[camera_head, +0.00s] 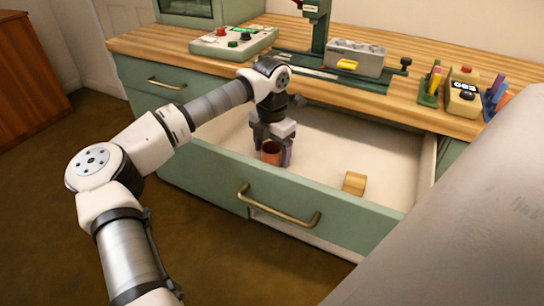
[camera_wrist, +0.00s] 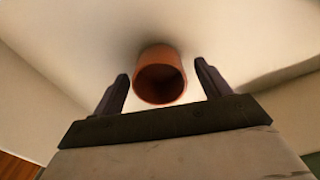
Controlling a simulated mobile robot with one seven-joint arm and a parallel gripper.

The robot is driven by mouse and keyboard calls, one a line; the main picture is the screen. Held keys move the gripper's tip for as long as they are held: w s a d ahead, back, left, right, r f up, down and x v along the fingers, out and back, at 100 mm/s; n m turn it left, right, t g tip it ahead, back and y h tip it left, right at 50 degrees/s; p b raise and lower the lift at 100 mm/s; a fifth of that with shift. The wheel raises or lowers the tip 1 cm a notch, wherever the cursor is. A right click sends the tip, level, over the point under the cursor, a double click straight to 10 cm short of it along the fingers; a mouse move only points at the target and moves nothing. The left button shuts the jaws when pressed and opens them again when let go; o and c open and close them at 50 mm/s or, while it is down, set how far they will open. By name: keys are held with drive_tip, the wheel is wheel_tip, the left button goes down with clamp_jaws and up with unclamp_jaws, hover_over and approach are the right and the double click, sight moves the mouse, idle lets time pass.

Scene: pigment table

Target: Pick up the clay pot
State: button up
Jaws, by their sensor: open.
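The clay pot (camera_head: 271,152) is a small reddish-brown cup inside the open drawer, near the drawer's middle left. In the wrist view the clay pot (camera_wrist: 160,77) shows its round open mouth towards the camera. My gripper (camera_head: 271,155) is over the pot with its fingers pointing down, one on each side of it. In the wrist view my gripper (camera_wrist: 162,85) is open, with a visible gap between each finger and the pot. The pot's far side and base are partly hidden.
The drawer (camera_head: 330,135) is pulled out, with raised walls and a green front (camera_head: 200,180) with a brass handle. A tan wooden block (camera_head: 354,183) lies in it to the right. The wooden worktop (camera_head: 160,40) behind carries a control box (camera_head: 233,41), a machine with a vise (camera_head: 357,58) and small holders.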

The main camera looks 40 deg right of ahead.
drive_tip(key=c, duration=1.1)
drive_tip(key=shift+r, duration=0.1)
